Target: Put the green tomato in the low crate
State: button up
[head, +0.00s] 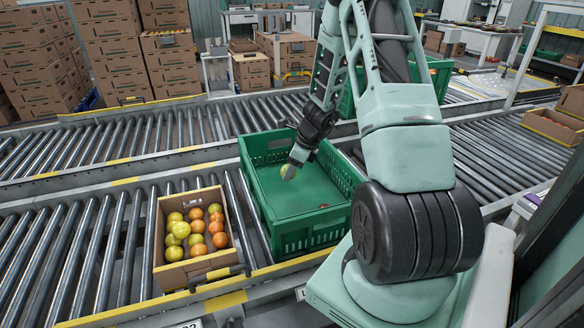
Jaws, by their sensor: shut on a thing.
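My gripper (292,163) points down over the green crate (312,236) on the near roller conveyor. It is shut on a green tomato (283,169), yellow-green and partly hidden by the finger. The tomato shows against the crate's inside, around its middle; how high it is above the floor I cannot tell. The crate is wide and shallow with slotted walls. A small reddish thing (323,206) shows low inside it, near the front right. My arm hides part of the crate's back right.
Another green crate (441,72) stands behind my arm on the far conveyor. Stacked cartons (112,52) fill the back left. Bare rollers (60,245) lie at left.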

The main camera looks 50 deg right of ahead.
notch_tip(320, 180, down, 11)
jog(key=b, duration=0.8)
jog(key=shift+r, duration=0.2)
jog(key=shift+f+b, duration=0.5)
jog(key=shift+b, duration=0.15)
jog(key=o, duration=0.8)
jog(key=c, duration=0.3)
notch_tip(320, 180, up, 7)
jog(key=p, duration=0.6)
jog(key=shift+r+p, duration=0.1)
jog(key=shift+p, duration=0.25)
dwell(0.4)
